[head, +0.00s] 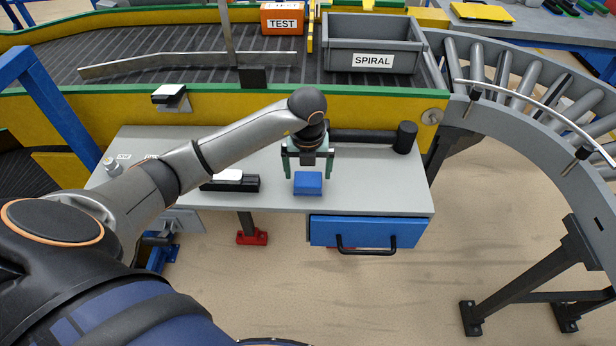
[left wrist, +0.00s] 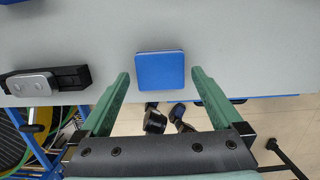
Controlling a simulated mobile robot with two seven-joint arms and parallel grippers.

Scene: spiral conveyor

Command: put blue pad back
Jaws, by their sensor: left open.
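The blue pad (head: 308,184) is a small square block lying on the grey bench top (head: 400,187), near its front edge. In the left wrist view the blue pad (left wrist: 160,70) lies just beyond the fingertips, roughly centred between them. My left gripper (head: 307,160) points down above and just behind the pad in the head view. Its green fingers (left wrist: 160,78) are spread wide, with nothing between them. My right gripper is not in view.
A black holder (head: 238,186) with a light-coloured piece on it sits left of the pad. A blue drawer (head: 365,232) hangs under the bench. A conveyor with a grey SPIRAL bin (head: 372,60) and an orange TEST box (head: 282,23) stands behind.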

